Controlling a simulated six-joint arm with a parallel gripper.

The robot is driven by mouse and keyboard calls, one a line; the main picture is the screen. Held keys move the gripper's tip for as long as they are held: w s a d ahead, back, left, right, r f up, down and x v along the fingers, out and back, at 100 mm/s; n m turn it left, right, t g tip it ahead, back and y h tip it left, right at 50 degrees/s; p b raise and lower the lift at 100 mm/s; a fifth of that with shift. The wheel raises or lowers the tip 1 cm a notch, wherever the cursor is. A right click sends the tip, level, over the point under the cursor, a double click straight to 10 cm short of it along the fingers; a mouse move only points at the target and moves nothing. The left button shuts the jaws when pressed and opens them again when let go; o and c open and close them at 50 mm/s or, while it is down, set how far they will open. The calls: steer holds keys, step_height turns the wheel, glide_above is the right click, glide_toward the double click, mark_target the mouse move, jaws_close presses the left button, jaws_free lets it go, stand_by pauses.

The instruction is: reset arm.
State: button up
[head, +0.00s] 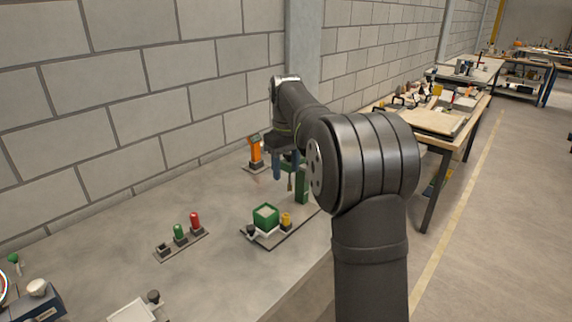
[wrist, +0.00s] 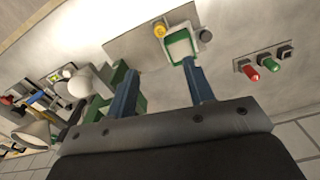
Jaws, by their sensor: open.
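My arm reaches over the grey bench in the head view, and my gripper (head: 283,175) hangs above its back part. In the wrist view my gripper (wrist: 161,66) shows two blue fingers wide apart with nothing held between them. The tray also shows in the wrist view (wrist: 181,63), just beyond the right fingertip; I cannot tell the exact distance. A yellow knob (head: 286,220) stands beside the tray.
A green block (head: 302,188) stands near my gripper, partly behind my arm. An orange device (head: 256,150) is near the wall. A strip with a green light (head: 180,234) and a red light (head: 195,222) lies left of the tray. Bare bench lies between.

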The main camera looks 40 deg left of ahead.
mark_target(286, 216)
steer(key=shift+r, duration=0.4)
steer(key=shift+f, duration=0.1)
step_height(286, 216, down, 17)
steer(key=shift+f, duration=0.15)
stand_by(0.7)
step_height(286, 216, up, 17)
step_height(286, 216, down, 17)
steer(key=shift+r, duration=0.1)
step_height(286, 216, up, 6)
steer(key=shift+r, duration=0.2)
stand_by(0.7)
steer(key=shift+o, duration=0.4)
